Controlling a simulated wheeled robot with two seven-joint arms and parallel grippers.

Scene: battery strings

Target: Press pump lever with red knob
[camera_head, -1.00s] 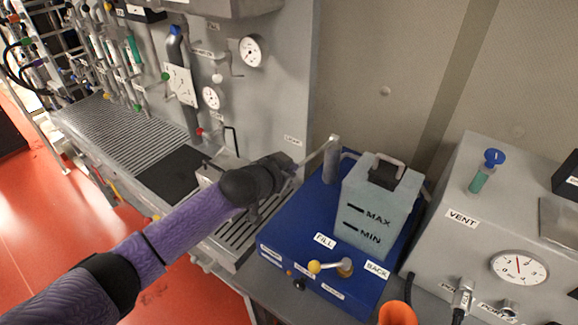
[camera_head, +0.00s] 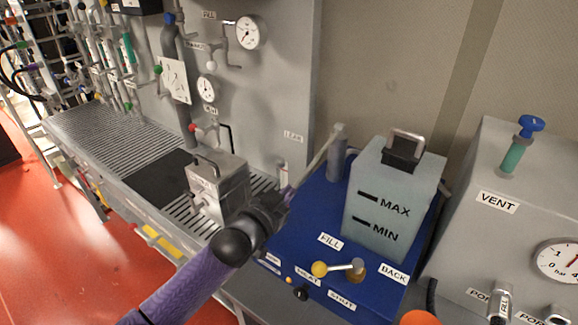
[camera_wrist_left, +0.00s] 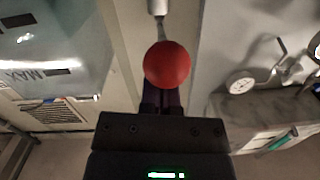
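The pump lever (camera_head: 318,160) is a pale bar that slopes down to the left from a grey post (camera_head: 338,155) on the blue pump unit (camera_head: 305,235). Its red knob (camera_wrist_left: 167,65) shows in the left wrist view, directly in front of my left fingertips. In the head view I cannot make out the knob, which seems hidden at my gripper. My left gripper (camera_head: 286,197) is at the lever's lower left end. Its dark fingers (camera_wrist_left: 162,98) lie close together and are narrower than the knob, which covers their tips. I cannot tell for certain whether they touch. My right gripper is out of view.
A grey-green tank (camera_head: 385,215) marked MAX and MIN stands on the blue unit. A yellow-knobbed valve (camera_head: 320,268) sits in front. A grey metal block (camera_head: 215,185) stands left of my gripper. A grey gauge box (camera_head: 490,240) is at right.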

